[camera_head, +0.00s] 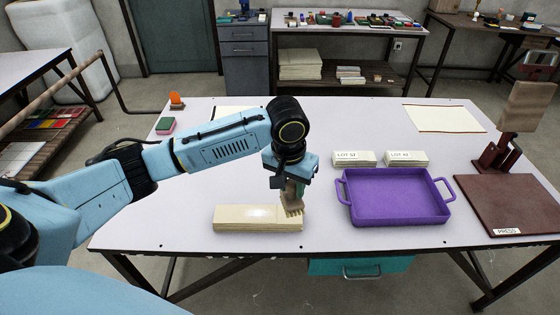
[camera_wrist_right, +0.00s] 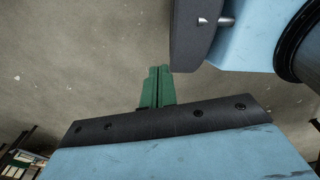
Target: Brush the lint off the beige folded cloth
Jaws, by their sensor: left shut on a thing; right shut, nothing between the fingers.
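The beige folded cloth (camera_head: 242,219) lies flat in a stack near the front edge of the table in the head view. A paler patch shows on its top; I cannot tell whether it is lint or shine. My left gripper (camera_head: 291,186) is shut on a brush (camera_head: 293,208), held upright with its tan bristles down at the cloth's right end. I cannot tell whether the bristles touch the cloth. In the right wrist view my right gripper (camera_wrist_right: 157,88) has its green fingers together with nothing between them, over bare floor.
A purple tray (camera_head: 394,217) stands right of the brush. Two labelled stacks (camera_head: 353,159) lie behind it. A dark red press (camera_head: 510,205) stands at the far right. The table left of the cloth is clear.

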